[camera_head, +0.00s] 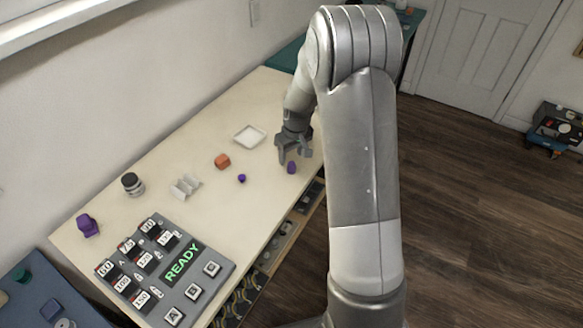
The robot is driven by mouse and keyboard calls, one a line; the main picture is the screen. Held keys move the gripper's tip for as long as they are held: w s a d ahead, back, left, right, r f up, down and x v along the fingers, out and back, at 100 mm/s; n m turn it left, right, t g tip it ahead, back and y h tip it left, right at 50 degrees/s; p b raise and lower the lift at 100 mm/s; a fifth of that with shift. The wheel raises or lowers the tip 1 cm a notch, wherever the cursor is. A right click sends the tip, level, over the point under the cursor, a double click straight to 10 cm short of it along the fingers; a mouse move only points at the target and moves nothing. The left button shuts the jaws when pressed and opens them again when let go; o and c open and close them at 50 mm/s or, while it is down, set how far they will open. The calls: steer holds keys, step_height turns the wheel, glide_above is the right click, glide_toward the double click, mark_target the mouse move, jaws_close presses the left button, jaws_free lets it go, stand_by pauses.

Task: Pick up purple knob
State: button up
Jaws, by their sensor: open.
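Several purple items lie on the pale table, and I cannot tell for sure which is the knob. A small purple piece (291,168) is at the table's right edge, close to my gripper. A smaller, rounder purple piece (242,178) lies to its left. A larger purple object (87,226) sits at the far left. My gripper (294,157) is open, with its fingers low over the table just above the nearest purple piece in the picture. Nothing shows between the fingers, and whether they touch that piece cannot be told.
An orange block (222,161), a white square tray (250,136), a pale ridged holder (185,187) and a dark-lidded jar (132,184) stand on the table (215,217). A grey panel (213,249) reading READY is at the front. Open shelving lies under the right edge.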

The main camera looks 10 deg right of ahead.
mark_target(292, 163)
steer(key=shift+w+d+f, duration=0.1)
steer(key=shift+w+f, duration=0.1)
steer(key=shift+f, duration=0.8)
steer(key=shift+w+a+f, duration=0.1)
steer(key=shift+w+f, duration=0.1)
steer(key=shift+f, duration=0.8)
steer(key=shift+w+d+f, duration=0.1)
steer(key=shift+w+f, duration=0.1)
steer(key=shift+f, duration=0.8)
steer(key=c, duration=1.1)
